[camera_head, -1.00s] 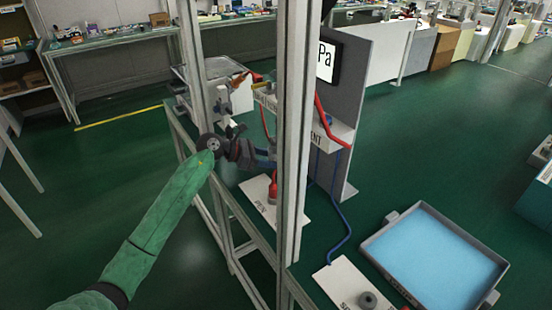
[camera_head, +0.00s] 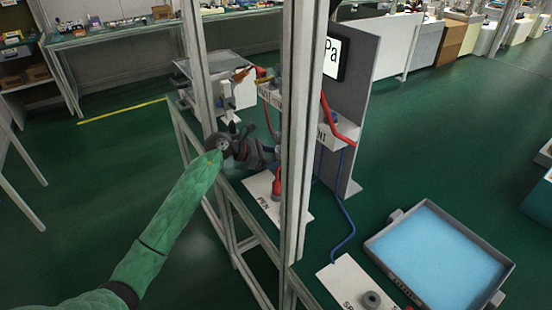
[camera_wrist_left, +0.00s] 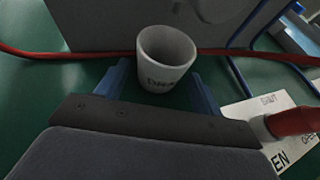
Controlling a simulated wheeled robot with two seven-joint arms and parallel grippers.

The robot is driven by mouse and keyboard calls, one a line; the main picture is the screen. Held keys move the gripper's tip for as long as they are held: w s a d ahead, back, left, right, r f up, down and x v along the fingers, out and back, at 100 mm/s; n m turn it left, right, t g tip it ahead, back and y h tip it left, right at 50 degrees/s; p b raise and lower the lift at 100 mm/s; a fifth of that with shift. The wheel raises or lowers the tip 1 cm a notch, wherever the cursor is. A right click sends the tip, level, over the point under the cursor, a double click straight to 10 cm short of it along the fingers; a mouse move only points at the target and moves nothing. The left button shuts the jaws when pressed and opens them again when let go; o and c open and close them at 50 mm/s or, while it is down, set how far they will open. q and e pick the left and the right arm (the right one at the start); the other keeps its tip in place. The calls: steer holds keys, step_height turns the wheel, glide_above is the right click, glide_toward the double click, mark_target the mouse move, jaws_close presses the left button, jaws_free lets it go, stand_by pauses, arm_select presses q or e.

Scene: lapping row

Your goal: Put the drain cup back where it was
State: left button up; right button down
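The drain cup (camera_wrist_left: 165,60) is a small white cup with dark lettering, upright in the left wrist view. My right gripper is not in view.
A grey upright post (camera_head: 297,150) stands close in front of my gripper. A white plate (camera_head: 262,190) with a red handle (camera_head: 277,184) is just below it. Red and blue hoses run nearby. A blue-lined tray (camera_head: 438,258) is at right.

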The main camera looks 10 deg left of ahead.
arm_select(q)
steer(key=shift+a+r, duration=0.1)
steer(key=shift+a, duration=0.2)
steer(key=b+v, duration=0.1)
steer(key=v, duration=0.9)
steer(key=shift+s+a, duration=0.15)
steer(key=shift+s, duration=0.05)
steer(key=shift+s+a+r, duration=0.2)
steer(key=shift+a+r, duration=0.1)
steer(key=shift+a, duration=0.15)
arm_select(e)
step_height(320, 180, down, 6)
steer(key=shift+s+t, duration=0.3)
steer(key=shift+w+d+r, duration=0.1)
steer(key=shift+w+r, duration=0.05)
